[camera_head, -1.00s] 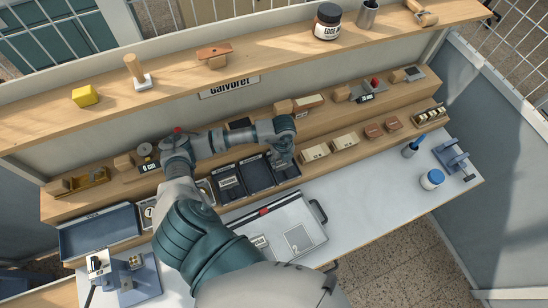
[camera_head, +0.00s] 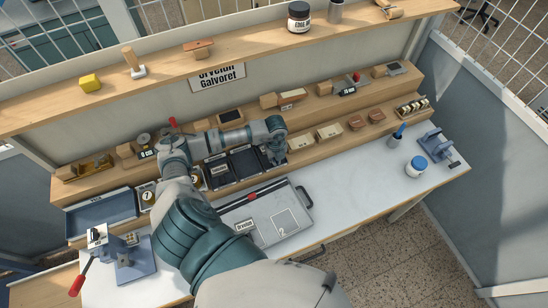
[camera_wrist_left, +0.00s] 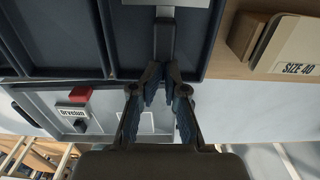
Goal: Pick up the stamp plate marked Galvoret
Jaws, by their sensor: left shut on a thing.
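My left gripper (camera_head: 276,156) is over the right part of the dark compartment tray (camera_head: 240,182). In the left wrist view its fingers (camera_wrist_left: 162,78) are shut on the grey stem of a stamp plate (camera_wrist_left: 165,42). The plate's pale edge (camera_wrist_left: 178,3) is at the top of that view, still within the tray's outline. Its marking is hidden, so I cannot read whether it says Galvoret. A sign on the back panel (camera_head: 217,78) reads Orvelun and Galvoret. My right gripper is not in view.
A grey board (camera_head: 265,218) lies in front of the tray, with an Orvelun label (camera_wrist_left: 72,112) on it. Boxes marked SIZE 40 (camera_wrist_left: 298,55) stand right of the tray. A blue press (camera_head: 130,262) is at left. The white tabletop at right is mostly clear.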

